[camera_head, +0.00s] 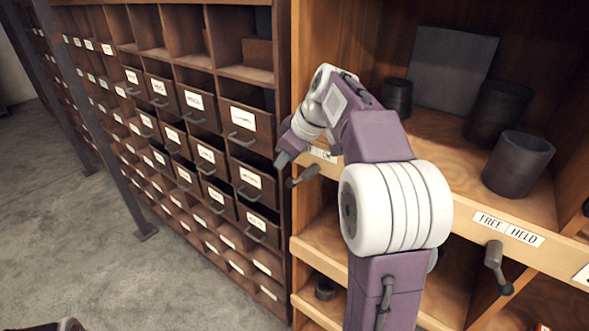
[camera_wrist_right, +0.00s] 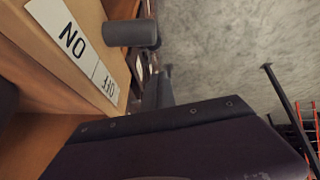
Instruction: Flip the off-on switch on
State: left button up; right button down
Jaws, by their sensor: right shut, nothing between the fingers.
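The off-on switch is a dark lever (camera_head: 303,176) with a rounded knob, on the wooden shelf's front rail. In the head view it points left and slightly down. Its white label (camera_head: 325,154) is partly behind my right arm. In the right wrist view the label (camera_wrist_right: 72,42) reads ON and OFF, upside down, and the lever's dark knob (camera_wrist_right: 131,33) sticks out beside it. I cannot tell which side the lever is set to. My right gripper (camera_head: 283,160) is shut and empty, close to the knob's left; contact is unclear. Its fingers (camera_wrist_right: 157,90) also show in the wrist view.
A second lever (camera_head: 495,265) hangs under a FREE/HELD label (camera_head: 508,229) at the right. Dark cups (camera_head: 518,163) and a grey plate (camera_head: 452,68) stand on the shelf. A drawer cabinet (camera_head: 200,150) stands left of the gripper. The floor (camera_head: 60,220) farther left is open.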

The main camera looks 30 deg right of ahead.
aim_at(294, 180)
jog(key=shift+s+d+f, duration=0.7)
jog(key=shift+s+f, duration=0.1)
jog(key=shift+s+d+f, duration=0.25)
jog(key=shift+s+f, duration=0.05)
jog(key=shift+s, duration=0.15)
jog(key=shift+w, duration=0.15)
